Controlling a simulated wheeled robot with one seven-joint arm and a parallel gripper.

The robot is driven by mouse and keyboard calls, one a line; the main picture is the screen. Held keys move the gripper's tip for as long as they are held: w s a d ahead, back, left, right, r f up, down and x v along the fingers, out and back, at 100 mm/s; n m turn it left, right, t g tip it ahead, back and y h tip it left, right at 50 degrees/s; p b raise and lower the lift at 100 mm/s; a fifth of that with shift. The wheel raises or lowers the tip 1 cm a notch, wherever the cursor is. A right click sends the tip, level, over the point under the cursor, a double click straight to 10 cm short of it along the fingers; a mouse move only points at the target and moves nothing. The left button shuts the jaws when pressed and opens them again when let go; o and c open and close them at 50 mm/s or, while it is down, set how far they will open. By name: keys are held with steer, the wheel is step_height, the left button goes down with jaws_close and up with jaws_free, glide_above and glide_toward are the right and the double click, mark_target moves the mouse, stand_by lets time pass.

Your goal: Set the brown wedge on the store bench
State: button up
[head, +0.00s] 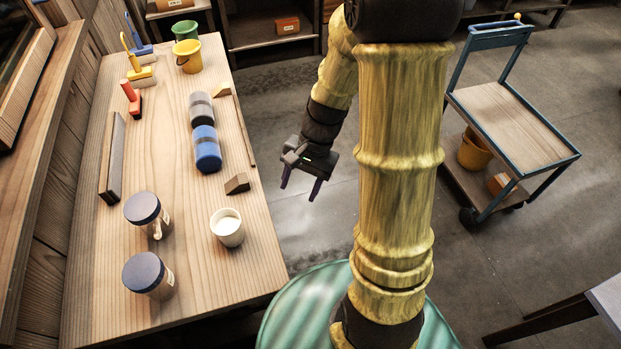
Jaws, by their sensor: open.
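A small brown wedge (237,184) lies on the long wooden bench (180,268) near its right edge, between the blue-lidded roll shape and the white cup. My gripper (299,192) is open and empty. It hangs off the bench's right side, over the floor in the picture, a short way right of the brown wedge and apart from it. A lighter tan wedge-like piece (222,90) lies farther back on the same bench. I cannot tell from this view which surface is the store bench.
The bench also holds a white cup (227,228), two dark-lidded jars (148,214), a blue cylinder (206,149), a grey cylinder (202,108), brushes, and yellow and green buckets (187,56). A blue-framed cart (512,122) stands right. Open floor lies between.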

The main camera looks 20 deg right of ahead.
steer(key=s+d+r+n+t+h, duration=0.1)
steer(key=s+r+n+t+h, duration=0.2)
steer(key=n, duration=0.5)
step_height(320, 180, up, 2)
steer(key=shift+s+d+r+t+h, duration=0.15)
steer(key=shift+s+t+h, duration=0.15)
steer(key=shift+t+h, duration=0.25)
stand_by(0.4)
